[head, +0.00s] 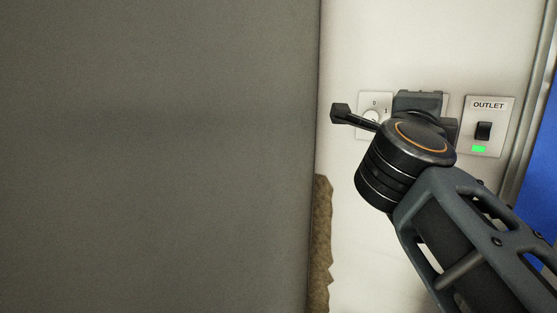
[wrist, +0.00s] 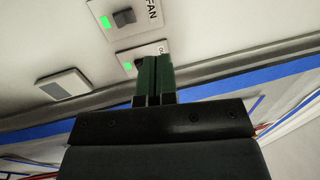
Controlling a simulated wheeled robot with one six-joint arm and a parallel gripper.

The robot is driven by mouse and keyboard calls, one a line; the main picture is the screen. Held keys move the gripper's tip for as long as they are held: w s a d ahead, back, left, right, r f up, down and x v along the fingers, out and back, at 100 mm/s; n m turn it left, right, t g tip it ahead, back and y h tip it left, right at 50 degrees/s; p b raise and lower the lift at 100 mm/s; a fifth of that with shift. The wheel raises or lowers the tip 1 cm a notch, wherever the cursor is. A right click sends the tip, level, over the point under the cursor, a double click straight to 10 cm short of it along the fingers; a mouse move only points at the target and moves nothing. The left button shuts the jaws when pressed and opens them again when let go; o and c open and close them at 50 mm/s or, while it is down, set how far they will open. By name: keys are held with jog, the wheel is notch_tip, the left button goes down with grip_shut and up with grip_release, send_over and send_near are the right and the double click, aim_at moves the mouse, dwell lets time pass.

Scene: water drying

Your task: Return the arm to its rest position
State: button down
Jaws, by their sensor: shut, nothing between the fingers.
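My gripper (wrist: 153,80) shows in the wrist view with its two dark green fingers together and nothing held between them. The fingers point toward the pale wall panel and cover part of a labelled switch plate (wrist: 140,52). In the head view my arm reaches in from the lower right, bent at a round black joint with an orange ring. The joint and wrist hide most of the gripper there, in front of the wall with the switches. I cannot tell the exact gap between fingertips and wall.
An OUTLET switch (head: 483,130) with a green light is right of my wrist. A dial plate (head: 374,101) is partly covered by my arm. A FAN switch (wrist: 124,17) is lit green. A large grey surface (head: 160,150) fills the left, beside a jagged brown strip (head: 321,245).

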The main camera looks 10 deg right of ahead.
jog(key=w+a+f+n+t+y, duration=0.4)
jog(key=w+a+n+t+y, duration=0.3)
jog(key=a+n+y, duration=0.65)
notch_tip(320, 180, down, 12)
jog(key=a+f+n+g+y, duration=0.1)
jog(key=a+n+g+y, duration=0.25)
jog(key=n+g, duration=0.4)
jog(key=s+d+f+n+g+h, duration=0.1)
jog(key=s+f+n+g, duration=0.1)
jog(key=f, duration=0.6)
jog(key=s+d+f+n+g+h, duration=0.1)
jog(key=s+f+g, duration=0.3)
jog(key=f, duration=0.4)
jog(key=s+d+f+n+g+h, duration=0.1)
jog(key=s+d+f+n+g, duration=0.2)
jog(key=f, duration=0.5)
jog(key=shift+s+d+f, duration=0.25)
jog(key=shift+s+f, duration=0.1)
jog(key=shift+s, duration=0.5)
